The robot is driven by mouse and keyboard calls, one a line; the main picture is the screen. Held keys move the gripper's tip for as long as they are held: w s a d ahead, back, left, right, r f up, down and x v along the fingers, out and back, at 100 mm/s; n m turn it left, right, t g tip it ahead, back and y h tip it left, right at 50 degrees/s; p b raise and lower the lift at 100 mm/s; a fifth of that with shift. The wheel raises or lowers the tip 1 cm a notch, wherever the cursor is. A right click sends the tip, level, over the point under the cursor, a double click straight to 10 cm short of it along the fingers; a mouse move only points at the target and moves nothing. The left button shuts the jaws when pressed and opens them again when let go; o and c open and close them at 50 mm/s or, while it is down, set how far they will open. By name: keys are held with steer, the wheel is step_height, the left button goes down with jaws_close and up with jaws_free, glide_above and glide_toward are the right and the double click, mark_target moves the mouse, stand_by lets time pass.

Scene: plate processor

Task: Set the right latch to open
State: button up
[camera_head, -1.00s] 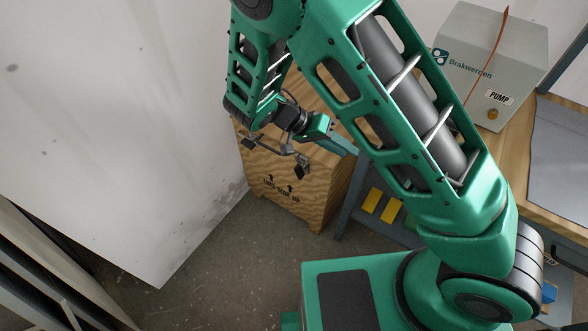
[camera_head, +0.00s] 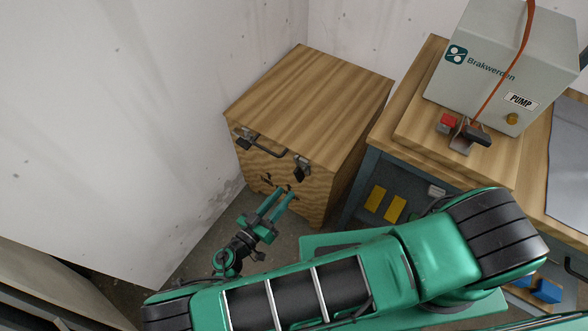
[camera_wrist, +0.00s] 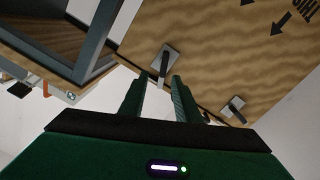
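The wooden crate (camera_head: 315,90) stands in the corner, with two latches at the top of its front. The right latch (camera_head: 302,169) is a metal plate with a black lever; it also shows in the wrist view (camera_wrist: 165,62), just beyond my fingertips. The left latch (camera_head: 244,143) also shows in the wrist view (camera_wrist: 233,108). My gripper (camera_head: 283,194) is open and empty, in front of the crate and below the right latch in the head view. In the wrist view my fingers (camera_wrist: 160,79) are apart, with the latch lever seen between the tips. Contact cannot be told.
A metal handle (camera_head: 265,150) sits between the latches. The workbench (camera_head: 400,125) is close right of the crate, carrying the grey pump box (camera_head: 500,75) and a red-and-black switch (camera_head: 460,130). A white wall (camera_head: 110,130) rises at left.

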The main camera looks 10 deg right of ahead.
mark_target(296, 177)
steer(key=shift+t, duration=0.3)
steer(key=x, duration=0.6)
steer(key=f+x, duration=0.1)
steer(key=x, duration=0.3)
steer(key=shift+w+a, duration=0.15)
steer(key=shift+w, duration=0.1)
jaws_close()
